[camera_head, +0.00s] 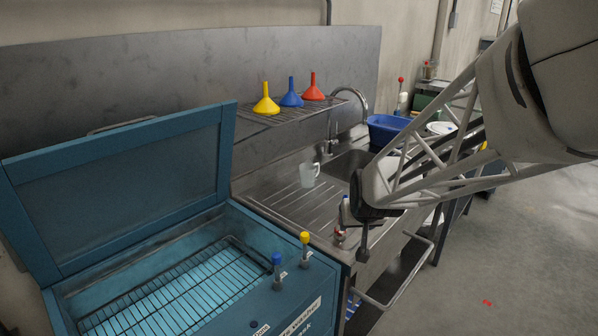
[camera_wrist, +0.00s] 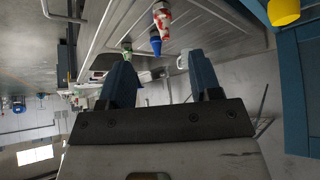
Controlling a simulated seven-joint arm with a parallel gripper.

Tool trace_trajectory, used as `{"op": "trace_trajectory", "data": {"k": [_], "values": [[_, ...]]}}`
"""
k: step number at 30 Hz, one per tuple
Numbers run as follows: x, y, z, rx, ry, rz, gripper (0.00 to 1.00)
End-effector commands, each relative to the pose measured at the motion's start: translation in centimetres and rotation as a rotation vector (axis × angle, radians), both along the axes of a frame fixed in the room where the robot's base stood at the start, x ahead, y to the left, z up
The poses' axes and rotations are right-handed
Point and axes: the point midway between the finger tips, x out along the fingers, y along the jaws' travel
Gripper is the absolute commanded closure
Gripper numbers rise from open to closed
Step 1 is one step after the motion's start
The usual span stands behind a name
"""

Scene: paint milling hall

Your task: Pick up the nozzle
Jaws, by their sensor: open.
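A small red and white piece (camera_head: 340,234) sits at the front edge of the steel sink unit. A red and white piece (camera_wrist: 163,14) with a blue end (camera_wrist: 156,46) shows in the wrist view, just beyond the fingertips. It may be the nozzle, but I cannot tell for sure.
A blue washer (camera_head: 232,300) with its lid open stands left of the sink unit. Yellow (camera_head: 266,102), blue (camera_head: 291,95) and red (camera_head: 312,90) funnels stand on a wire shelf. A clear mug (camera_head: 309,174) stands on the drainboard. A blue basin (camera_head: 388,127) is behind.

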Motion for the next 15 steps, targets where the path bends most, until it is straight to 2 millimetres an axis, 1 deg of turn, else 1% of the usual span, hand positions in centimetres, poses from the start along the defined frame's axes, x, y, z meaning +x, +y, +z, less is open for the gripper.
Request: {"op": "trace_trajectory", "data": {"k": [1, 3, 9, 12, 15], "values": [[1.3, 0.0, -0.7, -0.001, -0.013, -0.001, 0.42], [3.0, 0.1, -1.6, -0.002, -0.038, -0.001, 0.42], [7.4, 0.1, -4.0, -0.007, -0.106, -0.005, 0.42], [9.1, 0.1, -5.0, -0.01, -0.135, -0.006, 0.42], [10.4, 0.1, -5.8, -0.012, -0.156, -0.008, 0.42]]}}
